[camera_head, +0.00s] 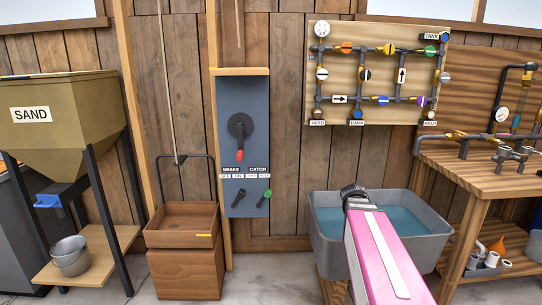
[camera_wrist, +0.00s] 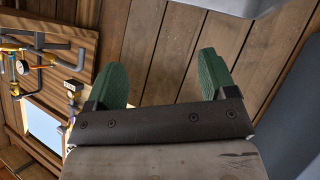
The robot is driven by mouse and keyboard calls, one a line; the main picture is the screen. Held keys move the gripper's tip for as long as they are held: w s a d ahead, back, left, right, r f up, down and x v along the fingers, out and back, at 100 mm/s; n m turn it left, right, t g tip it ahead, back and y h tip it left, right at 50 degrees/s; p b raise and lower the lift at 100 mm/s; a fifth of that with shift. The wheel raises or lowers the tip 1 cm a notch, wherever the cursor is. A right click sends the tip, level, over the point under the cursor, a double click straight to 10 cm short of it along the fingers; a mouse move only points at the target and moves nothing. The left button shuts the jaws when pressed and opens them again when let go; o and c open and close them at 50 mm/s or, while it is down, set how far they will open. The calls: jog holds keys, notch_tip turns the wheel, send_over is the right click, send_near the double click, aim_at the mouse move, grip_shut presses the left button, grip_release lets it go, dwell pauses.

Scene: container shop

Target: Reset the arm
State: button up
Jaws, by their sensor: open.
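My arm shows in the head view as a pink link with a white stripe, reaching up from the lower right in front of the grey water tub (camera_head: 325,235). In the wrist view my gripper (camera_wrist: 162,75) has two green fingers set wide apart. It is open, with nothing between the fingers. Beyond them is the plank wall (camera_wrist: 165,45). The fingers are not clearly visible in the head view.
A sand hopper (camera_head: 75,105) stands at left with a bucket (camera_head: 70,256) below. A brown box (camera_head: 185,222) and a lever panel (camera_head: 242,200) are mid-left. A pipe board (camera_head: 345,90) hangs above the tub. A wooden bench (camera_head: 500,172) stands at right.

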jog(key=s+a+f+g+y, duration=0.5)
jog(key=s+a+f+g, duration=0.5)
jog(key=s+a+f, duration=0.7)
jog(key=s+f, duration=0.1)
jog(key=s, duration=0.1)
jog(key=shift+s+a, duration=0.15)
jog(key=shift+s, duration=0.25)
dwell(0.4)
